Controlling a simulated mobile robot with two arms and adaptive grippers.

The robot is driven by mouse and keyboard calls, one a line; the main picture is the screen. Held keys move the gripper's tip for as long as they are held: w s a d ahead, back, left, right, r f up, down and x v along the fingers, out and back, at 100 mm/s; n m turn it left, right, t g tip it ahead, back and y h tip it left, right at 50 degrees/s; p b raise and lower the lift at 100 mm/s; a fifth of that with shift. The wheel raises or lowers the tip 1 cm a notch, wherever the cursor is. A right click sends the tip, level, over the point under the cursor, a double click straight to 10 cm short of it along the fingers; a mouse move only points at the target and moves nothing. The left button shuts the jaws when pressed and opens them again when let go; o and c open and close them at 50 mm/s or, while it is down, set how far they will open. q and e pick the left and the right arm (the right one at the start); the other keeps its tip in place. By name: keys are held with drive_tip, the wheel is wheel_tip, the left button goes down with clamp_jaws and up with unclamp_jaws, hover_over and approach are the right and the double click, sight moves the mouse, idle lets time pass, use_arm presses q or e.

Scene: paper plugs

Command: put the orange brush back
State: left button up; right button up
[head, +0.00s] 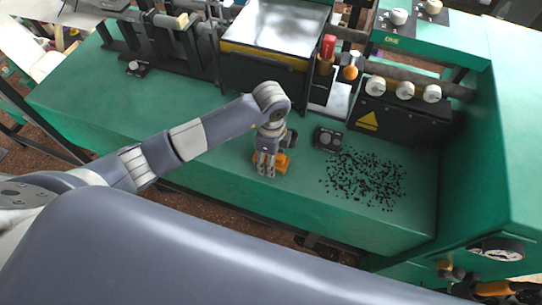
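The orange brush (283,161) is at my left gripper (266,168), low over the front part of the green bench top (180,130). Orange shows on both sides of the pale fingers, which point down at it. The fingers and wrist hide much of the brush. I cannot tell whether the fingers are closed on it or whether it touches the bench. A large grey-blue link of mine crosses the bottom of the head view. My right gripper cannot be made out.
Black crumbs (365,180) lie scattered to the right of the brush. A small dark control box (327,139) stands between them. Behind are a black machine block with a shiny top (275,25), a red-handled tool (328,47), an orange knob (350,72) and a warning-marked box (395,120).

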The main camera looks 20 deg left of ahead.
use_arm(q)
drive_tip(key=shift+r, duration=0.1)
wheel_tip(320, 180, up, 11)
drive_tip(key=shift+w+r+b, duration=0.1)
drive_tip(key=shift+r+b, duration=0.05)
drive_tip(key=shift+b, duration=0.45)
drive_tip(key=shift+r, duration=0.45)
